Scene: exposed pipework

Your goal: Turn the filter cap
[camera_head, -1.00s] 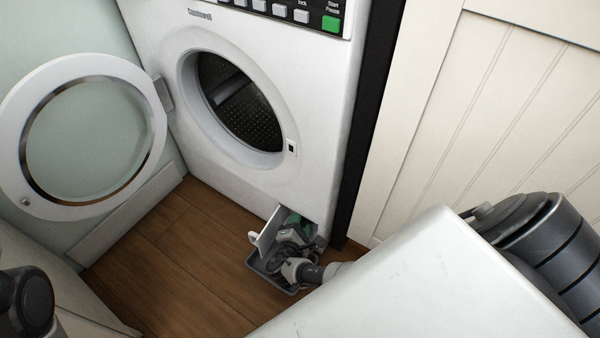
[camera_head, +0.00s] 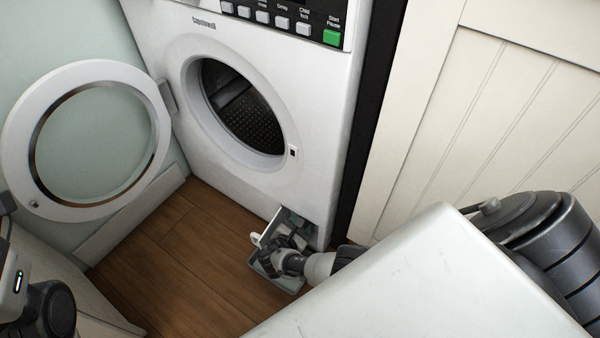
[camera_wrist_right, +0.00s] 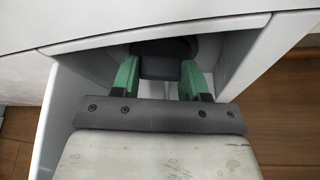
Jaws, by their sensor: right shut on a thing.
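The filter cap (camera_wrist_right: 163,52) is a dark grey piece inside the opening low on the washing machine, in the right wrist view. My right gripper (camera_wrist_right: 162,78) reaches into the opening with its green fingers on either side of the cap, shut on it. In the head view the right gripper (camera_head: 287,222) is small and partly hidden by its own wrist at the machine's lower right corner; the cap is hidden there. My left arm shows only at the lower left edge; its gripper is out of view.
The washing machine (camera_head: 245,185) stands with its round door (camera_head: 40,190) swung open to the left. A small white flap (camera_head: 267,230) stands open beside the low opening, above a grey tray (camera_head: 284,281) on the wooden floor (camera_head: 190,260). A cream panel (camera_head: 490,130) is at right.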

